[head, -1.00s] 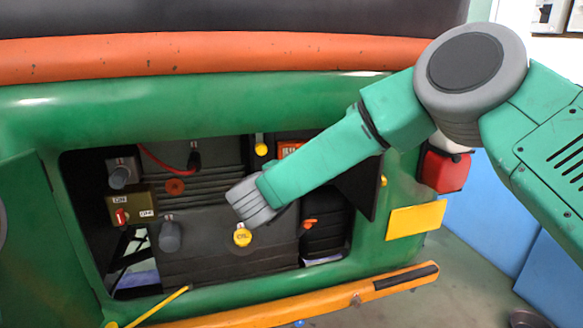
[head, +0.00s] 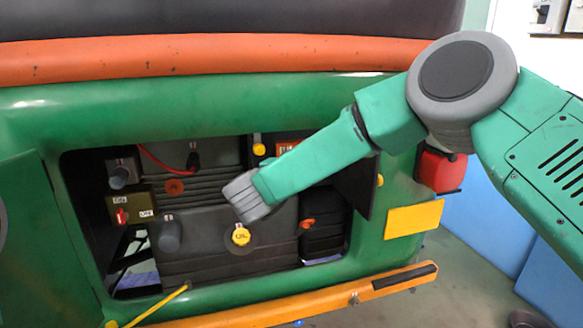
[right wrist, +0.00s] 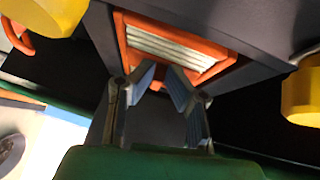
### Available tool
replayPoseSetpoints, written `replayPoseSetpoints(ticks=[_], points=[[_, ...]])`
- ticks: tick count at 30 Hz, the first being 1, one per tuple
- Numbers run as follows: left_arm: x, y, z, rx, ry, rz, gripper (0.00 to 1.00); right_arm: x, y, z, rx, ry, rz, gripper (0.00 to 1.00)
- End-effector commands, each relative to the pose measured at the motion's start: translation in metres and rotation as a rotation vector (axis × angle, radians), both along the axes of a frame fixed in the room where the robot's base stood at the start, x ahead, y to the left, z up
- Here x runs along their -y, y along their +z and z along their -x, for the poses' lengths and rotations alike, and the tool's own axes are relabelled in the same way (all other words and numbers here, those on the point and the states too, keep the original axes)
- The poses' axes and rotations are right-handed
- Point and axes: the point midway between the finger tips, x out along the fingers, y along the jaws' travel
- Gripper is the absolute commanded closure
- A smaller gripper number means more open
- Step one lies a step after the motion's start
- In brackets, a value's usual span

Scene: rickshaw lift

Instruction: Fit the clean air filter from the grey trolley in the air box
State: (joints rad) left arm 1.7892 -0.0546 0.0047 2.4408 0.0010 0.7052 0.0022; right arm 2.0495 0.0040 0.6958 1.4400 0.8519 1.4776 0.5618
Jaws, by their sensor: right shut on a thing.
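The air filter (right wrist: 178,48) shows in the right wrist view as an orange frame around white pleats, at the dark air box (right wrist: 235,22). Its near edge has a small orange tab between my fingertips. My right gripper (right wrist: 160,82) is shut on this tab. I cannot tell how deep the filter sits. In the head view my right forearm reaches into the green rickshaw's open bay, and the fingers are hidden behind my wrist. An orange piece with white marks (head: 287,148) shows above my forearm; I cannot tell if it is the filter. My left gripper is out of view.
Yellow latches flank the box, left (right wrist: 45,14) and right (right wrist: 302,92). A dark flap (head: 357,186) stands beside my forearm. The bay holds a yellow oil cap (head: 241,236) and a red switch (head: 121,216). An orange bumper (head: 330,296) runs below.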

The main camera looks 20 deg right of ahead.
Motion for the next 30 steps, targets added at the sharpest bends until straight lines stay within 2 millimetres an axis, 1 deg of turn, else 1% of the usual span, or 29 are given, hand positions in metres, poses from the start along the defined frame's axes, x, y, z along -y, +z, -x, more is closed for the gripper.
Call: replayPoseSetpoints(ticks=[1, 11, 30], points=[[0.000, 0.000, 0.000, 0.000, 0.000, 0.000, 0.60, 0.004, -0.003, 0.000, -0.004, -0.006, 0.000, 1.00], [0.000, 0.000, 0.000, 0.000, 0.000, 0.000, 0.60, 0.002, -0.003, 0.000, -0.006, -0.004, 0.000, 1.00], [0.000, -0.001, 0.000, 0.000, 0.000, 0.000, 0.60, -0.008, -0.002, -0.007, -0.009, 0.003, 0.000, 1.00]])
